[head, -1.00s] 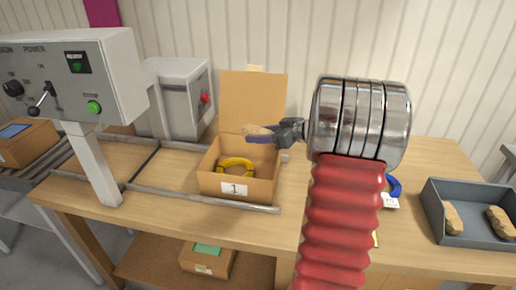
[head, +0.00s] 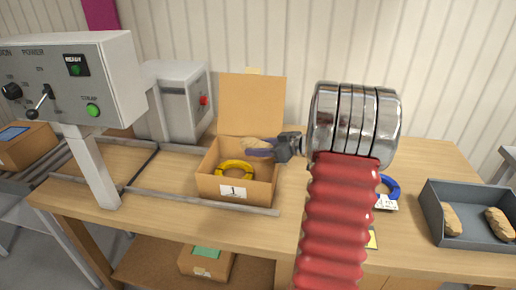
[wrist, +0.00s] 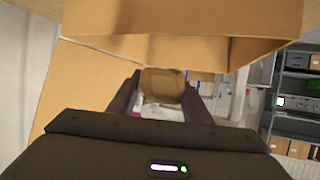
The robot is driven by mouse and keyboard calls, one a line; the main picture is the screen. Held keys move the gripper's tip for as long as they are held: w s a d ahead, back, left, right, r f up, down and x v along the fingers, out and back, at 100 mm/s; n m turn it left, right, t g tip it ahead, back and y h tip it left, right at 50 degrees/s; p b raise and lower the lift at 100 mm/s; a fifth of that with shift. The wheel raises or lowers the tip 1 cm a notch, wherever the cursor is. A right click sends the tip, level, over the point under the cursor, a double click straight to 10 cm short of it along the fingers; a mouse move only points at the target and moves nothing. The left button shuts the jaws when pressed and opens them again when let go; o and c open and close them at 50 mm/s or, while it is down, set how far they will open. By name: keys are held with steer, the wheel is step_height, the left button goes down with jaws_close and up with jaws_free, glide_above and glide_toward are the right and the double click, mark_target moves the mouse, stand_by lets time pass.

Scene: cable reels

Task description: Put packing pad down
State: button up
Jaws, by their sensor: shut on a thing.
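A tan packing pad (head: 254,144) is held at the tip of my gripper (head: 260,149), above the open cardboard box marked 1 (head: 208,184). In the wrist view the pad (wrist: 162,86) sits between the two dark fingers of my gripper (wrist: 163,95), which are shut on it. The box wall (wrist: 130,45) shows close by in that view. A yellow cable reel (head: 236,170) lies inside the box. The box's lid flap stands up at the back.
A grey tray (head: 470,237) with two more tan pads (head: 499,223) is at the right. A blue reel (head: 391,187) with a white tag lies partly behind my arm. A control panel (head: 75,80) stands at the left, and a grey machine (head: 180,98) behind the box. Metal rails border the box.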

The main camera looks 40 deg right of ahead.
steer(key=shift+f, duration=0.6)
steer(key=o, duration=1)
steer(key=shift+r, duration=0.1)
steer(key=shift+r, duration=0.55)
steer(key=v, duration=1.2)
steer(key=shift+w, duration=0.1)
